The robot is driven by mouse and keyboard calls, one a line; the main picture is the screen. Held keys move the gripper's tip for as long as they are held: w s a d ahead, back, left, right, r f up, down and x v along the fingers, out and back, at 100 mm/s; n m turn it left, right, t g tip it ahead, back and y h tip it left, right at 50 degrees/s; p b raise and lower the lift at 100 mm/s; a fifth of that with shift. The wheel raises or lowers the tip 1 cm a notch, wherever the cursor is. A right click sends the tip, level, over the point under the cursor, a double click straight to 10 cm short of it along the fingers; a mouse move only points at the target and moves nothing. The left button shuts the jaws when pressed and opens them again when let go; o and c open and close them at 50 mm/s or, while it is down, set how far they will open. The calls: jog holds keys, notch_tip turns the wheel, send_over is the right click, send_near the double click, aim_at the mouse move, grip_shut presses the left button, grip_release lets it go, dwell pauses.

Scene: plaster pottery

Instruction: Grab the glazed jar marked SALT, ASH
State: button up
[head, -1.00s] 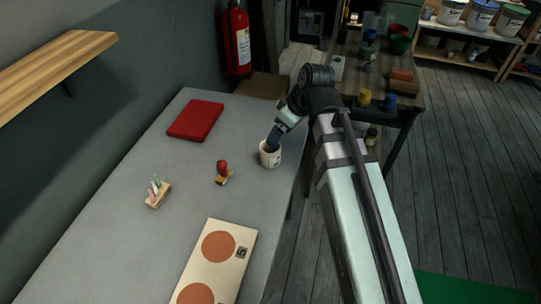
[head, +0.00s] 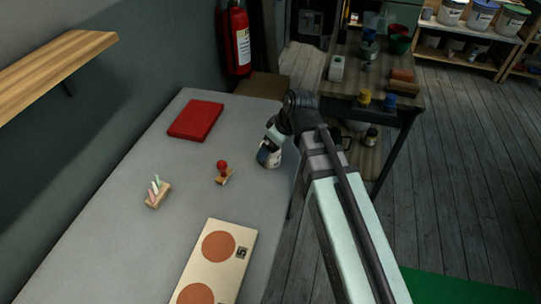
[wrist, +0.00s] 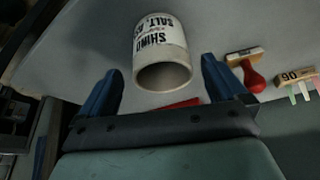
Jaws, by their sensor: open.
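The cream jar (wrist: 160,38) shows dark lettering, upside down in the wrist view, reading SHINO and SALT, with the rest cut short. Its open mouth faces my wrist camera. In the head view the jar (head: 268,161) stands on the grey table near its right edge, partly hidden by my gripper. My gripper (head: 270,149) is open, and its two blue fingers (wrist: 160,72) show to the left and right of the jar in the wrist view. Gaps show between the jar and both fingers. How deep the fingertips reach along the jar cannot be told.
On the grey table (head: 120,215), a red-handled stamp (head: 223,173) lies left of the jar. A chalk holder (head: 157,192), a red pad (head: 196,120) and a board with terracotta discs (head: 218,262) are farther off. A cluttered bench (head: 385,112) stands to the right.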

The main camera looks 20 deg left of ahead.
jog(key=shift+x, duration=2.55)
jog(key=shift+s, duration=0.15)
jog(key=c, duration=1.1)
